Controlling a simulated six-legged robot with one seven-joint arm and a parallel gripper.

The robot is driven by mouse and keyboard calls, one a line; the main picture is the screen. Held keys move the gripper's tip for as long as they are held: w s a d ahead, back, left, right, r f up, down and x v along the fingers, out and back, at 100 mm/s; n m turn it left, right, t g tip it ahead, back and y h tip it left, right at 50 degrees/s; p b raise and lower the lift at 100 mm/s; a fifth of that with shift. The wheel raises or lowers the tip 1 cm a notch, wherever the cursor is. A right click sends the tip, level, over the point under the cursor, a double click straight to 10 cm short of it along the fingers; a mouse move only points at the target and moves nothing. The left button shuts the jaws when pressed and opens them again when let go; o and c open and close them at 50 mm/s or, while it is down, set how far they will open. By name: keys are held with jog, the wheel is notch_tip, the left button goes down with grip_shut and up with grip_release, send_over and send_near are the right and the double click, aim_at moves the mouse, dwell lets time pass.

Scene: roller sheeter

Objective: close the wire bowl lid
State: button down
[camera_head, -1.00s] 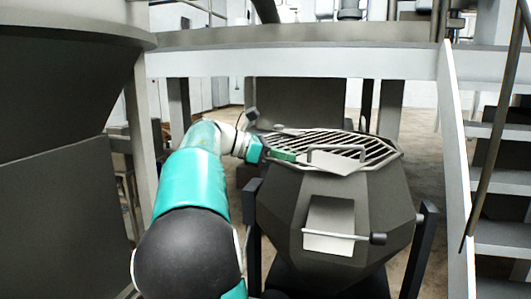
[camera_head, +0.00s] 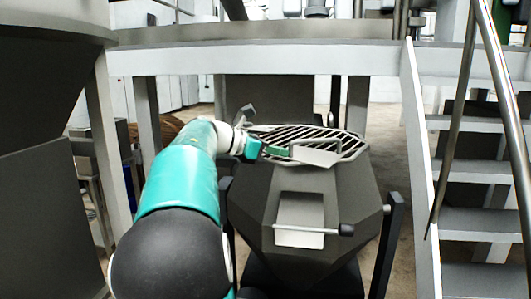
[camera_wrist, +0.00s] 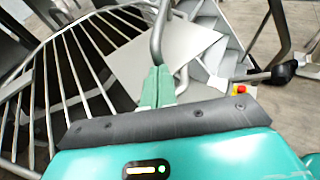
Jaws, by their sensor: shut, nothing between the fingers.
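The wire bowl lid (camera_head: 305,136) is a grid of pale bars across the top of a dark faceted bowl (camera_head: 320,205). It appears to lie about level on the rim; a small gap cannot be told. It also fills the left of the wrist view (camera_wrist: 62,85). A plain grey plate (camera_head: 318,154) sits at the lid's near side. My gripper (camera_head: 287,153) is over the near part of the lid, beside this plate. In the wrist view its green fingers (camera_wrist: 158,86) are together and empty, close against a bent metal handle bar (camera_wrist: 159,38). Contact cannot be told.
A small hatch plate (camera_head: 299,215) with a black-knobbed rod (camera_head: 345,230) is on the bowl's front. Dark support posts (camera_head: 388,245) flank the bowl. A white platform beam (camera_head: 270,60) runs behind, and metal stairs (camera_head: 475,170) stand at the right.

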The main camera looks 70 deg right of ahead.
jog(key=n+t+h, duration=0.2)
send_near(328, 150)
jog(key=x, duration=0.2)
jog(key=r+x, duration=0.1)
jog(key=x, duration=0.5)
jog(key=shift+s+d+r, duration=0.35)
jog(key=shift+s, duration=0.1)
jog(key=shift+s+d+r, duration=0.2)
